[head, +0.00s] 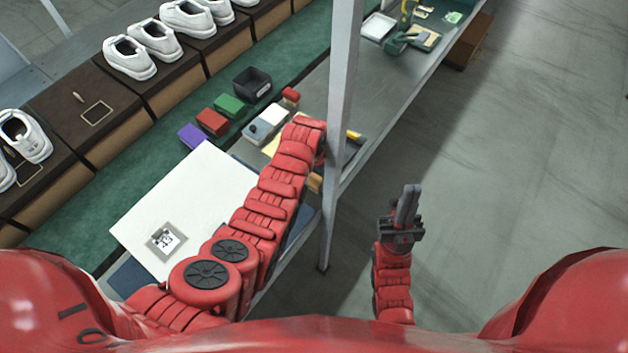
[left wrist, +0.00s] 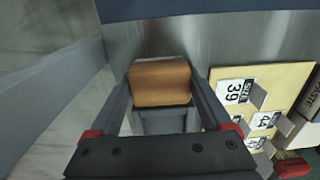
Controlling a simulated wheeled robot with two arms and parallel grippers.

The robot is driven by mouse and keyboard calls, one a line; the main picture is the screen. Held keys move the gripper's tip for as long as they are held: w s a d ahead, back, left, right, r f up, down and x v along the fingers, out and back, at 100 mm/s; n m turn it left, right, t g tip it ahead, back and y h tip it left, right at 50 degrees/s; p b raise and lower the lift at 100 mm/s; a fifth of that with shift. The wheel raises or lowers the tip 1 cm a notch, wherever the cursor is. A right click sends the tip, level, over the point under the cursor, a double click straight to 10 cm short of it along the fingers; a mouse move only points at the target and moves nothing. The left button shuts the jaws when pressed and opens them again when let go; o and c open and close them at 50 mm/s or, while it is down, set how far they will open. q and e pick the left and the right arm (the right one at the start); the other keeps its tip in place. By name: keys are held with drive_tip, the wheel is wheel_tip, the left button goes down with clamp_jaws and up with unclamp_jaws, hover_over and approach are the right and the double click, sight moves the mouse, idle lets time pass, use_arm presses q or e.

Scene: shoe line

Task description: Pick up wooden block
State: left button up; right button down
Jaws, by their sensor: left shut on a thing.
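The wooden block (left wrist: 160,82) is a brown block between the two fingertips of my left gripper (left wrist: 161,92) in the left wrist view. The fingers touch its sides, so the gripper is shut on it. In the head view a small part of the wooden block (head: 314,183) shows beside my left forearm, near the grey post. The arm hides most of the left gripper there. My right gripper (head: 407,205) hangs over the floor to the right, its fingers together and empty.
A grey post (head: 338,130) stands close to my left arm. A white board (head: 190,200) lies on the bench. Red, green and dark boxes (head: 252,84) sit behind it. Size cards (left wrist: 240,92) show right of the block in the wrist view. The floor (head: 500,200) right is clear.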

sight(312, 185)
use_arm(q)
drive_tip(key=c, duration=0.3)
drive_tip(key=shift+r, duration=0.1)
drive_tip(key=shift+r+b, duration=0.75)
drive_tip(key=shift+r, duration=0.05)
drive_tip(key=shift+w+r+b, duration=0.1)
drive_tip(key=shift+r+b, duration=0.25)
drive_tip(key=shift+r, duration=0.15)
drive_tip(key=shift+s+a+r+b, duration=0.15)
drive_tip(key=shift+s+b, duration=0.05)
drive_tip(key=shift+s, duration=0.45)
drive_tip(key=shift+s+a+r+b, duration=0.15)
drive_tip(key=shift+s, duration=0.45)
drive_tip(key=s+a+p, duration=0.1)
drive_tip(key=s+p, duration=0.2)
drive_tip(key=s+a+r+p, duration=0.1)
drive_tip(key=s+p, duration=0.1)
drive_tip(key=s, duration=0.2)
drive_tip(key=s+a+p, duration=0.1)
drive_tip(key=s+p, duration=0.2)
drive_tip(key=s, duration=0.1)
drive_tip(key=shift+s+a+r+p, duration=0.2)
drive_tip(key=shift+r+p, duration=0.1)
drive_tip(key=shift+r, duration=0.1)
drive_tip(key=shift+s+a+f, duration=0.1)
drive_tip(key=shift+s+a, duration=0.1)
drive_tip(key=shift+s, duration=0.65)
